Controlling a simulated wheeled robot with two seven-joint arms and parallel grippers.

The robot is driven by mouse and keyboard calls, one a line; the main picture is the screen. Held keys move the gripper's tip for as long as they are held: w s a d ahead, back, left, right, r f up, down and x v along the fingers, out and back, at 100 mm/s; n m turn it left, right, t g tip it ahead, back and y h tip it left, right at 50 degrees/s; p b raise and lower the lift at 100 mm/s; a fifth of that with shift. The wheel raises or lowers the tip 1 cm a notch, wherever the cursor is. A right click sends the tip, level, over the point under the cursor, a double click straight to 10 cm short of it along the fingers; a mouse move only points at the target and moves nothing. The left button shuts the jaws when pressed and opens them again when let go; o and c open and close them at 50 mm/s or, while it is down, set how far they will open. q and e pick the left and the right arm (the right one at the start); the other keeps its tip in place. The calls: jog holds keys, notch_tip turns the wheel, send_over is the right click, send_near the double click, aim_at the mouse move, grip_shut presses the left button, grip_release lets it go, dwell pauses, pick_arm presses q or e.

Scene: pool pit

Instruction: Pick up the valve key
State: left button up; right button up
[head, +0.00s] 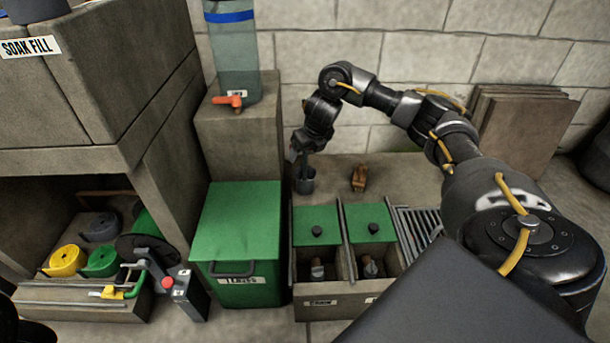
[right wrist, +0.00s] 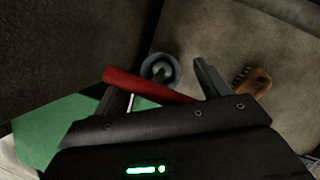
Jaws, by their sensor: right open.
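In the right wrist view a red bar (right wrist: 148,84), which looks like the valve key's handle, lies across the space in front of my right gripper (right wrist: 155,80). A round grey cup (right wrist: 160,69) shows just behind the bar; whether key and cup are joined I cannot tell. In the head view my right gripper (head: 299,150) is small and dark, just above the grey cup (head: 305,182) on the concrete ledge. The jaws are open, with the bar near the fingers and not clamped. The red bar is not clear in the head view. My left gripper is not in view.
A brown brush (head: 359,178) lies right of the cup. Green-lidded bins (head: 316,216) stand in front, with a larger green box (head: 238,225) at left. A concrete block (head: 238,128) bears a clear tank (head: 232,55). Hose coils (head: 66,261) fill the left shelf.

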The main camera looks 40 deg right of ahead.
jog(key=shift+w+f, duration=0.25)
jog(key=shift+f, duration=0.25)
jog(key=shift+r, duration=0.1)
grip_shut()
